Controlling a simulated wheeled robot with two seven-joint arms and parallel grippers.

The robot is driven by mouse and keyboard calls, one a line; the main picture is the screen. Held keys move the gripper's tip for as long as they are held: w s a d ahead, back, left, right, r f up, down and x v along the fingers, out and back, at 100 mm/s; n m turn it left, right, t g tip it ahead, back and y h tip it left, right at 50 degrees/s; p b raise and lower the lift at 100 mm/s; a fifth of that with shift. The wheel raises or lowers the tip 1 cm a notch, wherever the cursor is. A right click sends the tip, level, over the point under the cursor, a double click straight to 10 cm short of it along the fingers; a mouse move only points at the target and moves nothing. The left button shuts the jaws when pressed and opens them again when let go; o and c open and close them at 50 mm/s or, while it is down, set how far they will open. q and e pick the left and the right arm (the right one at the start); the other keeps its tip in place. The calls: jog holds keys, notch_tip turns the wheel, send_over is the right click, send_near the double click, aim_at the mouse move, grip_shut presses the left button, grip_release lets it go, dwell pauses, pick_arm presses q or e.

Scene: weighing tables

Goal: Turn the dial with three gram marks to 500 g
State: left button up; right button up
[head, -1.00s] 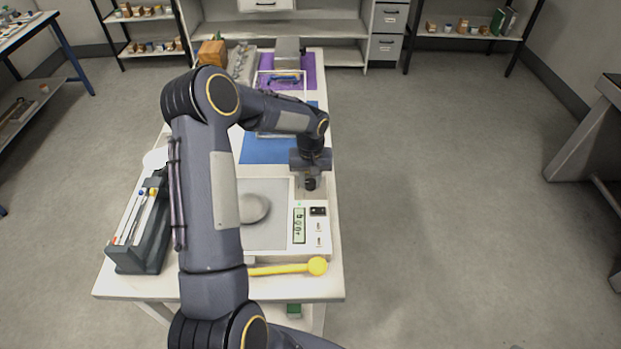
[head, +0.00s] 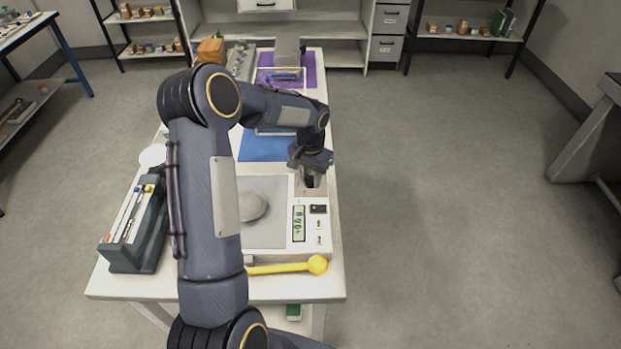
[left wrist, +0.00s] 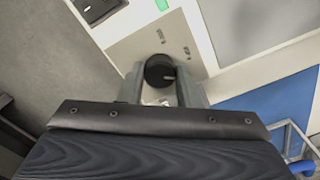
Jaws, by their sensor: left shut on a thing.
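The dial is a small black round knob (left wrist: 160,72) with a light pointer mark, set on a beige panel (left wrist: 135,45) of the scale. Gram marks are printed on the panel beside it, too small to read surely. My left gripper (left wrist: 160,85) is shut on the dial, one finger on each side. In the head view my left gripper (head: 310,180) comes down over the panel and largely hides the dial. The scale (head: 270,241) has a grey plate, a greenish display (head: 299,224) and a black switch (head: 318,209). My right gripper is not in view.
A yellow rod with a ball end (head: 317,265) lies in front of the scale. A dark rack (head: 137,250) stands at the table's left. Behind the scale are a blue mat (head: 262,148), a clear-walled case and a purple mat (head: 308,72). Floor right of the table is clear.

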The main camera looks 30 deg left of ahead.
aim_at(311, 179)
pick_arm(q)
jog(key=m+b, duration=0.1)
jog(key=m, duration=0.4)
jog(key=shift+m, duration=0.3)
dwell(0.4)
jog(key=o, duration=1)
jog(key=shift+r, duration=0.1)
notch_tip(311, 179, up, 7)
jog(key=shift+b, duration=0.5)
jog(key=shift+r, duration=0.35)
